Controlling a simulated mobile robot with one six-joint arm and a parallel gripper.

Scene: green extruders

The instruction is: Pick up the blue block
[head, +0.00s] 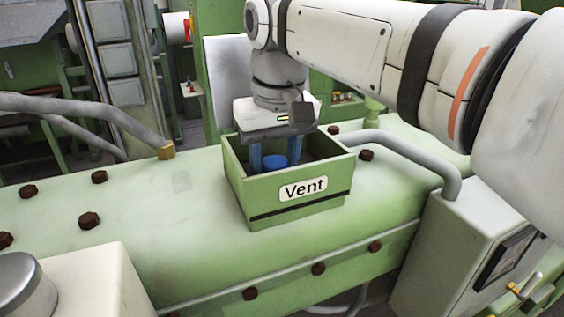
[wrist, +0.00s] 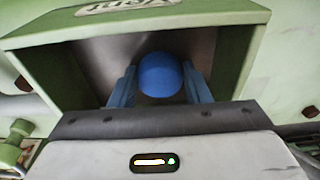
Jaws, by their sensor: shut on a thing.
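The blue block (head: 274,162) is inside the open green box labelled "Vent" (head: 262,190). In the head view only its upper part shows above the front wall. In the wrist view the blue block (wrist: 160,75) has a rounded outline and sits between the two blue fingers. My gripper (head: 275,158) reaches down into the box from above, shut on the blue block, with one finger on each side. The box wall hides the fingertips and the block's lower part in the head view. I cannot tell whether the block touches the box floor.
The box stands on a pale green machine casing (head: 150,225) with several rusty bolts. A grey pipe (head: 415,155) bends close by on the right, and a grey cable (head: 80,108) lies to the left. A control cabinet (head: 440,250) stands at the right front.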

